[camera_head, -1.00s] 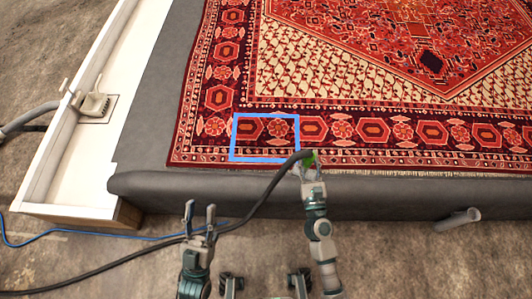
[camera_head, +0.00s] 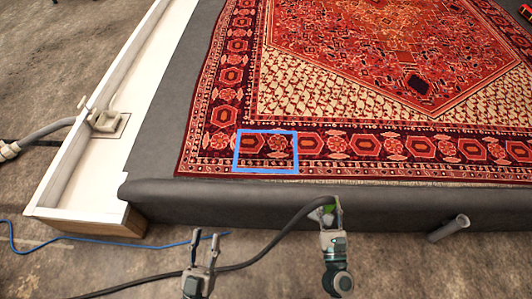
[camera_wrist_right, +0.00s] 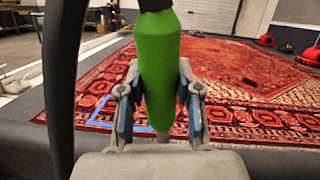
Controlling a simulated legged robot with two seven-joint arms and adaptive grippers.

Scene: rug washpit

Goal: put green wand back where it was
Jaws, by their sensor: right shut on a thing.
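The green wand (camera_wrist_right: 160,75) stands upright between the fingers of my right gripper (camera_wrist_right: 160,105) in the right wrist view, and the gripper is shut on it. In the head view my right gripper (camera_head: 329,222) holds the green wand (camera_head: 328,207) in front of the dark padded edge, with a black hose (camera_head: 270,238) running from it to the lower left. My left gripper (camera_head: 206,247) is open and empty, with its fingers pointing up, near the hose. A grey tube (camera_head: 449,228) sticks out of the padded edge on the right.
A patterned red rug (camera_head: 340,110) lies on the dark padded bed (camera_head: 160,190), with a blue square outline (camera_head: 266,171) near its front left corner. A white trough (camera_head: 85,195) runs along the left. A blue cable (camera_head: 100,249) lies on the bare floor.

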